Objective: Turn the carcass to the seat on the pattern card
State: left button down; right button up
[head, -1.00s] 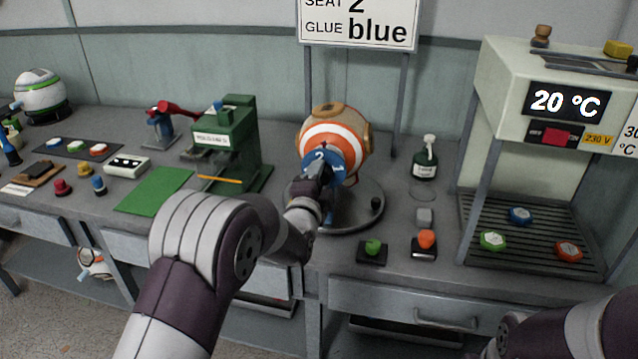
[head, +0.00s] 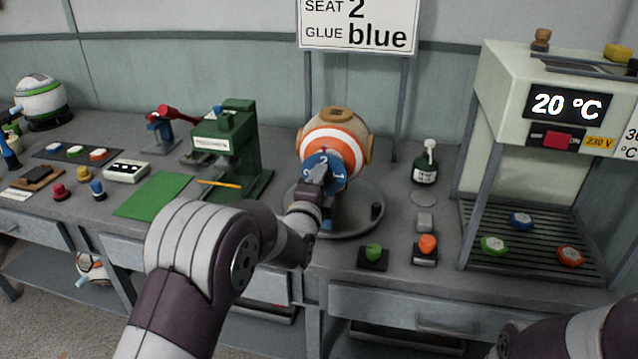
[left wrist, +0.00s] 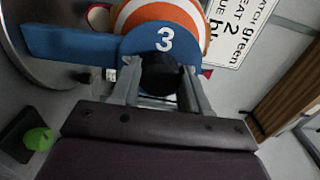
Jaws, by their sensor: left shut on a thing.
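The carcass (head: 336,135) is a tan ball with orange and white rings and raised tan round seats. It sits on a round grey turntable (head: 352,222). A blue numbered plate (head: 335,162) stands at its front; 2 and 1 are readable in the head view, 3 in the left wrist view (left wrist: 165,40). My left gripper (head: 318,178) is shut on a dark knob (left wrist: 160,74) at the plate. The pattern card (head: 358,22) reads seat 2, glue blue; the left wrist view also shows patch green. My right gripper is out of view.
A green press (head: 225,145) stands left of the turntable. A glue bottle (head: 425,165), a green button (head: 374,252) and an orange button (head: 427,243) are to its right and front. A heater cabinet (head: 500,90) reads 20 °C at far right.

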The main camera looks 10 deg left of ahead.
pick_arm(q)
jog(key=c, duration=0.5)
grip_release()
jog(key=shift+c, duration=0.2)
jog(key=shift+s, duration=0.1)
jog(key=s, duration=1.2)
jog(key=shift+s+a, duration=0.25)
